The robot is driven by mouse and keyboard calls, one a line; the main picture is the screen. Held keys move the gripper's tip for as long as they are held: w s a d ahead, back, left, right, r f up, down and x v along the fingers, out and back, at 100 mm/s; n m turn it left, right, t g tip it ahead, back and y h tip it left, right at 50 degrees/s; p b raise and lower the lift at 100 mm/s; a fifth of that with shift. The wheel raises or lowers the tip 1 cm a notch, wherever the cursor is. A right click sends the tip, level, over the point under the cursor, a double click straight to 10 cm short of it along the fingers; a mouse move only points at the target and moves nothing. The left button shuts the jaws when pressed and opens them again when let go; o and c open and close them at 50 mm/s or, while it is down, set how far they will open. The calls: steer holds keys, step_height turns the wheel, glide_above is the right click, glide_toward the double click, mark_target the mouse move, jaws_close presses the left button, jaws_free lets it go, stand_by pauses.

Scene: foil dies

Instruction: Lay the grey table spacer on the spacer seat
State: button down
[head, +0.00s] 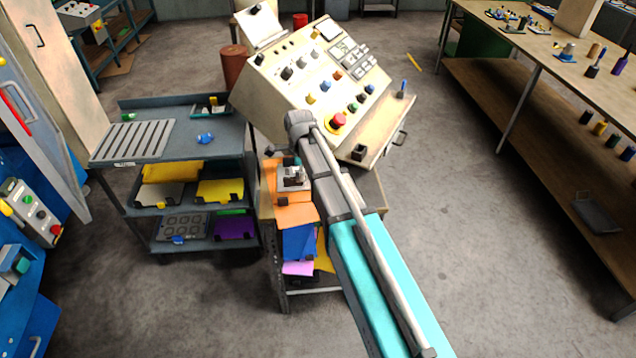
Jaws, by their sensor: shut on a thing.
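My arm reaches up from the bottom edge to its wrist in the middle of the head view. My gripper itself does not show clearly; the arm links seem to cover it. Just left of the arm, a small grey metal block (291,181) with light and dark parts stands over orange sheets. I cannot tell whether it includes the spacer or its seat. No grey table spacer can be made out with certainty.
A tilted control console (283,88) stands behind my wrist. A grey cart (187,155) with a slotted plate (134,141) is at left. A wooden workbench (543,60) is at right. Open floor (455,190) lies between my arm and the workbench.

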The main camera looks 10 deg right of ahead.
steer(key=w+d+f+b, duration=0.1)
steer(key=d+f+b, duration=0.1)
steer(key=d, duration=0.2)
steer(key=w+d+f+b, duration=0.1)
steer(key=d+f+b, duration=0.2)
steer(key=w+d+f+b, duration=0.1)
steer(key=d+f+b, duration=0.2)
steer(key=d, duration=0.1)
steer(key=shift+w+d+f, duration=0.15)
steer(key=shift+w+d, duration=0.15)
steer(key=shift+d, duration=0.05)
steer(key=shift+w+d+f+b, duration=0.15)
steer(key=shift+d+f+b, duration=0.25)
steer(key=shift+d+b, duration=0.1)
steer(key=shift+w+d+f+b, duration=0.1)
steer(key=shift+d+f+b, duration=0.15)
steer(key=shift+f+b, duration=0.35)
step_height(320, 180, down, 3)
steer(key=b, duration=0.3)
steer(key=shift+r, duration=0.1)
steer(key=shift+d, duration=0.1)
steer(key=c, duration=0.7)
jaws_free()
